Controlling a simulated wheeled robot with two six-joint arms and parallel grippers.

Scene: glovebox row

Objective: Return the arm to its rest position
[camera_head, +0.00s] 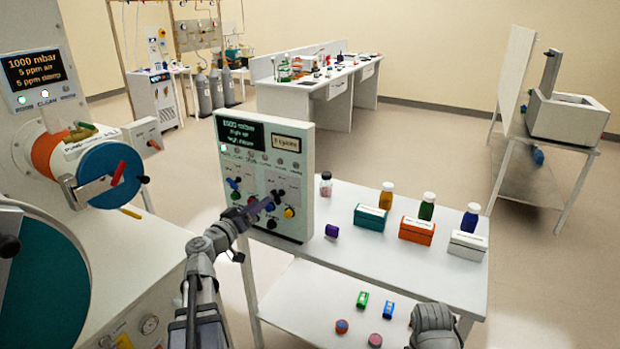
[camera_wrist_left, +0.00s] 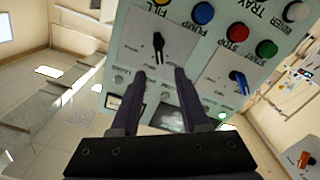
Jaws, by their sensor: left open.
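My left gripper (camera_head: 266,203) is in front of the lower half of a pale control panel (camera_head: 265,150) on the near-left end of the white table. In the left wrist view its two dark fingers (camera_wrist_left: 161,74) are apart, with nothing between them. A black knob (camera_wrist_left: 157,45) on the panel lies just ahead of the gap; I cannot tell whether a finger touches it. A blue knob (camera_wrist_left: 238,80) is to the right of the fingers. A grey part of my right arm shows at the bottom right of the head view; its gripper is out of frame.
The white table (camera_head: 400,265) carries a teal box (camera_head: 370,218), an orange box (camera_head: 417,231), a white box (camera_head: 467,245) and several bottles. A glovebox with a teal round door (camera_head: 110,175) stands at left. Open floor lies beyond the table.

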